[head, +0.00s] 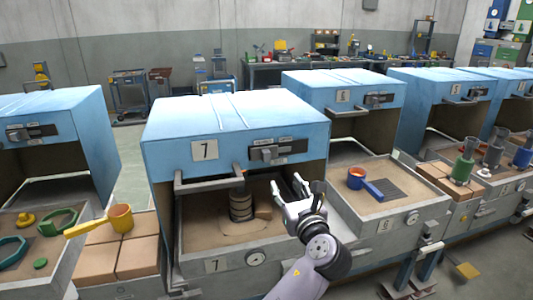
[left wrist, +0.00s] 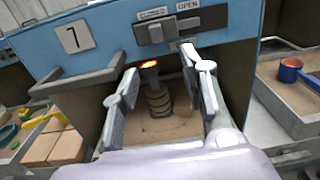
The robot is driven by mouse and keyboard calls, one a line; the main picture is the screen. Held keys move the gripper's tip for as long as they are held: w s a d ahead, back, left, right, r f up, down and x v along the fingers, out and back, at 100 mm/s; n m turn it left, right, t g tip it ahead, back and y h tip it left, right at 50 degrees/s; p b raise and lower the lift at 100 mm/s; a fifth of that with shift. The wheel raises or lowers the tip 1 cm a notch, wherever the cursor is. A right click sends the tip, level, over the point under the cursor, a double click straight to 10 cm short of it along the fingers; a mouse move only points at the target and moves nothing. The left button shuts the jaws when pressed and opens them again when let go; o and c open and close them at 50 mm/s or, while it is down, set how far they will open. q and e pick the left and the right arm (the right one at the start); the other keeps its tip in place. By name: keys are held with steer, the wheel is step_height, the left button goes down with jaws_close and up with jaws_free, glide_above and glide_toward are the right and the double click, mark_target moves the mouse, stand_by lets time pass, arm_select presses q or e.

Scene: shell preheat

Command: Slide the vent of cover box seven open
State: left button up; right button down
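Cover box seven (head: 185,160) is a blue box with a "7" plate, open at the front. Its vent (head: 270,152) is a grey knob on a dark slot in the upper right of the front panel. In the left wrist view the vent knob (left wrist: 156,32) sits toward the left of its slot, with an OPEN label above the right side. My left gripper (head: 297,186) is in front of the box, below and right of the vent. Its fingers (left wrist: 160,65) are apart with nothing gripped, and the tips are apart from the knob. My right gripper is not in view.
A grey handle bar (head: 208,182) juts from the box's lower front edge. A yellow ladle (head: 120,217) is at left.

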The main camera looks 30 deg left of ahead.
mark_target(267, 156)
arm_select(q)
steer(key=x, duration=0.5)
steer(key=p+x, duration=0.1)
steer(key=x, duration=0.5)
steer(key=r+x, duration=0.1)
steer(key=x, duration=0.5)
steer(key=shift+s+a+r+p, duration=0.1)
steer(key=shift+a+p, duration=0.25)
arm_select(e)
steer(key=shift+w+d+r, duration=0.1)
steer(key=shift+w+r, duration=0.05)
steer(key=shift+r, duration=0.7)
arm_select(q)
jaws_close()
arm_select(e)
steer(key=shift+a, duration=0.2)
